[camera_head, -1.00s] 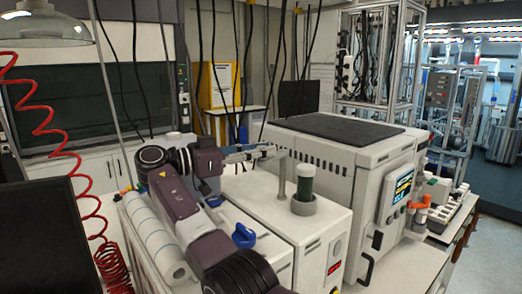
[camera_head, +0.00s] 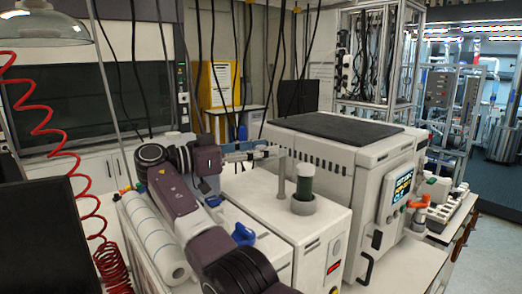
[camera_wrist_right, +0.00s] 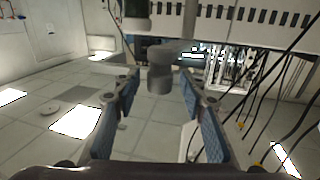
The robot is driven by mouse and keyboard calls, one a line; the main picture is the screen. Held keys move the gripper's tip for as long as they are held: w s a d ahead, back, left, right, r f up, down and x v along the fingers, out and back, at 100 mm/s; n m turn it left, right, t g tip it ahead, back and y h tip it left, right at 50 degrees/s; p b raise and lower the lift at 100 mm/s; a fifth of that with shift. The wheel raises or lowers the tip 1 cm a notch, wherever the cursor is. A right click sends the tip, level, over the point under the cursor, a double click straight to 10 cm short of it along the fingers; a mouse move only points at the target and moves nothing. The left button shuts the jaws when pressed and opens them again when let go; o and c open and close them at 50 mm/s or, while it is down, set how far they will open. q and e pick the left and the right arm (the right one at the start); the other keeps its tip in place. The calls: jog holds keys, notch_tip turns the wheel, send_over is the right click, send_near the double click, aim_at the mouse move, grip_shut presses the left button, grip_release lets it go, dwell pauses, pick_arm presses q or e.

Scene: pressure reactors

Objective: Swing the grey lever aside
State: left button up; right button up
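The grey lever (camera_head: 281,178) shows as an upright grey post on top of the white reactor box (camera_head: 325,232), beside a dark green vial in a grey holder (camera_head: 304,188). My right gripper (camera_head: 266,150) is at the top of the post, reaching in from the left. In the right wrist view, the lever's grey rounded end (camera_wrist_right: 160,79) lies between the tips of the two blue-padded fingers (camera_wrist_right: 160,88). The fingers are spread, with gaps on both sides of it. My left gripper is not in view.
A large white machine with a dark top (camera_head: 335,130) stands right behind the lever. A blue handle (camera_head: 243,235) and a white roll (camera_head: 158,245) lie left of the reactor box. Black cables hang behind my right arm.

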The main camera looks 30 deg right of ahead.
notch_tip(320, 180, up, 10)
jog(key=shift+f, duration=0.15)
jog(key=shift+c, duration=0.4)
